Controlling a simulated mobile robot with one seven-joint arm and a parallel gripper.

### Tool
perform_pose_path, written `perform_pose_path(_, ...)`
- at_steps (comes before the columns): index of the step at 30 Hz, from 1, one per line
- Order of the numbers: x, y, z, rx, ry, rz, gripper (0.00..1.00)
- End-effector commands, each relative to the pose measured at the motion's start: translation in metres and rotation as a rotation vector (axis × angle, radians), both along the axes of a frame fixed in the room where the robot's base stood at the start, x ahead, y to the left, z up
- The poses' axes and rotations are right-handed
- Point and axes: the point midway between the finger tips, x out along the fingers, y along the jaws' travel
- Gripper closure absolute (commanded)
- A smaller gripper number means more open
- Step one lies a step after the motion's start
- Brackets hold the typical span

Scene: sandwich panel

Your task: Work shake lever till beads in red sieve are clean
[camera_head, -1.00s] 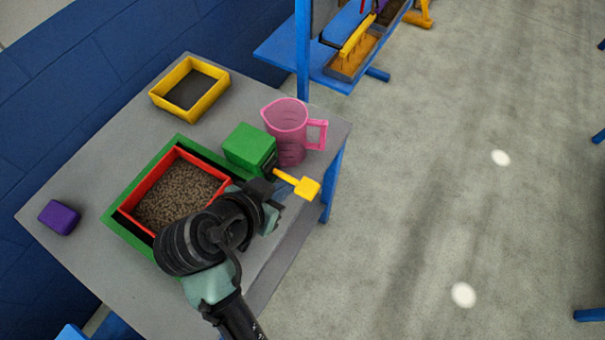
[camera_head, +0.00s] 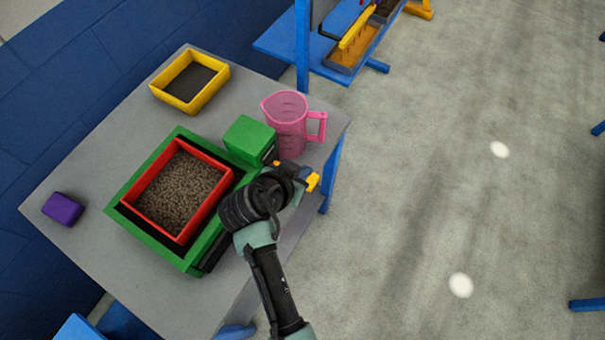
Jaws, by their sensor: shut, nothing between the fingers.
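The red sieve (camera_head: 208,208) sits inside a green frame (camera_head: 150,238) on the table and is full of small brown beads (camera_head: 176,190). The beads look brown all over. A green box (camera_head: 247,139) stands at the frame's right corner. The yellow shake lever (camera_head: 313,182) sticks out from the box to the right, over the table's edge. My gripper (camera_head: 302,174) is at the lever, shut with nothing held. It hides most of the lever's shaft, and whether they touch cannot be told.
A pink measuring jug (camera_head: 288,122) stands close behind the lever and box. A yellow-rimmed tray (camera_head: 205,102) is at the table's back and a purple block (camera_head: 62,208) at its left. The grey table (camera_head: 105,158) has free room at the left.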

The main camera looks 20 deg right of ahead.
Motion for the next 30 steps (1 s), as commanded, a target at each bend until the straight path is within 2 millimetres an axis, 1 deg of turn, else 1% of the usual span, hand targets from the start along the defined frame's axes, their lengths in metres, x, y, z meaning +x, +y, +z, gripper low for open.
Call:
perform_pose_path(1, -0.001, 0.001, -0.008, 0.0, 0.005, 0.003, 1.0)
perform_pose_path(6, -0.001, 0.001, -0.023, 0.0, 0.003, 0.001, 1.0)
perform_pose_path(10, -0.001, 0.001, -0.027, 0.001, 0.001, 0.001, 1.0)
perform_pose_path(20, -0.002, 0.001, -0.029, 0.005, -0.003, 0.001, 1.0)
perform_pose_path(23, -0.004, 0.0, -0.039, 0.038, -0.042, 0.0, 1.0)
perform_pose_path(27, -0.007, -0.002, -0.054, 0.112, -0.138, -0.001, 1.0)
perform_pose_path(30, -0.007, -0.002, -0.06, 0.138, -0.172, 0.001, 1.0)
